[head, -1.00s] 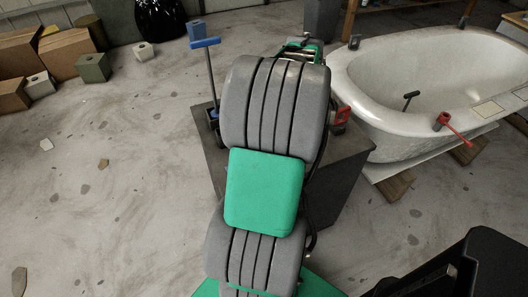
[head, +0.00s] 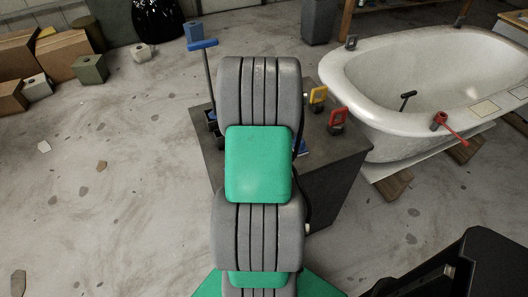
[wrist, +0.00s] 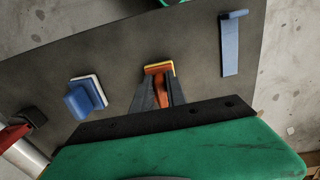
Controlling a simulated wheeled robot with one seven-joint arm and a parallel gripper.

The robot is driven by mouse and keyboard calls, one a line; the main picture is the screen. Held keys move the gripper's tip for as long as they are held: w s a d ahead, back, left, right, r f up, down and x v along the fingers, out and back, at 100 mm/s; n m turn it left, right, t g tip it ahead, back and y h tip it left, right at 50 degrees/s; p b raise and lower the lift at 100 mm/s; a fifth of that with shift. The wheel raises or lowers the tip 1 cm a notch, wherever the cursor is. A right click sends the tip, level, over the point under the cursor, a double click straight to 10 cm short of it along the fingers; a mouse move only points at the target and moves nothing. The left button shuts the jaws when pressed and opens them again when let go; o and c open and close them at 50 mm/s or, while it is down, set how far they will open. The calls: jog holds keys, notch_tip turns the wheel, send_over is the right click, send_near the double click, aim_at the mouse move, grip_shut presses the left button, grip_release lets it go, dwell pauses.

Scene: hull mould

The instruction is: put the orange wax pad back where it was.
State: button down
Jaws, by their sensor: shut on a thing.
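The orange wax pad (wrist: 162,69) is between my gripper's (wrist: 160,96) fingers in the wrist view, with an orange grip and a yellow-edged face. My gripper is shut on its grip, over the dark bench top (wrist: 200,52). I cannot tell whether the pad touches the bench top. In the head view my arm hides the gripper and the held pad.
A blue pad with a white face (wrist: 87,96) lies left of the held pad, and a blue T-shaped tool (wrist: 230,45) lies right. A red-handled thing (head: 338,118) and a yellow one (head: 318,94) stand on the bench's right side. The white tub-like mould (head: 390,130) stands beyond.

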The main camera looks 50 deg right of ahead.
jog(key=shift+f, duration=0.1)
jog(key=c, duration=1.3)
grip_release()
jog(key=shift+c, duration=0.2)
notch_tip(320, 180, up, 12)
jog(key=w+a+r+n+t, duration=0.15)
jog(key=w+a, duration=0.25)
jog(key=a, duration=0.5)
jog(key=w+a+r+n, duration=0.2)
jog(key=w+a, duration=0.1)
jog(key=a, duration=0.7)
jog(key=s+a+n, duration=0.1)
jog(key=s+a, duration=0.1)
jog(key=a, duration=0.6)
jog(key=s+a+f+n+t, duration=0.1)
jog(key=a+n, duration=0.1)
jog(key=a, duration=0.7)
jog(key=shift+s+f, duration=0.25)
jog(key=shift+s, duration=0.15)
